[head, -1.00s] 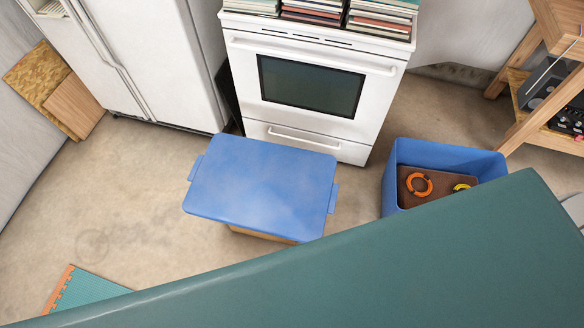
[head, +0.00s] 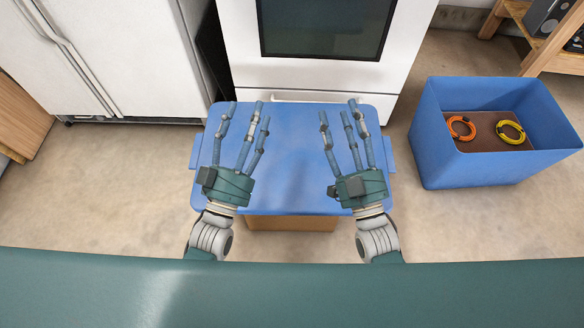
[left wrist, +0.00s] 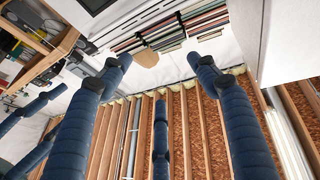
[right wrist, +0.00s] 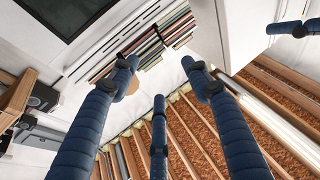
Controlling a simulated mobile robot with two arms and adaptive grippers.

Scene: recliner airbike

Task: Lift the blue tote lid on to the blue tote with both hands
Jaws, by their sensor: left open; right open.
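The blue tote lid (head: 287,178) lies flat on a brown box (head: 290,224) in front of the stove, with a tab handle at its left and right ends. The open blue tote (head: 470,168) stands on the floor to the right, with an orange coil (head: 461,128) and a yellow coil (head: 510,132) inside. My left gripper (head: 243,120) is open and empty, in front of the lid's left part in the head view. My right gripper (head: 345,122) is open and empty, in front of its right part. Contact with the lid cannot be told. Both wrist views show spread fingers and nothing held.
A white stove (head: 320,75) is close behind the lid, and a white refrigerator (head: 110,60) stands at the left. A wooden shelf (head: 545,45) is at the back right. Floor (head: 110,190) is clear left of the lid and between lid and tote.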

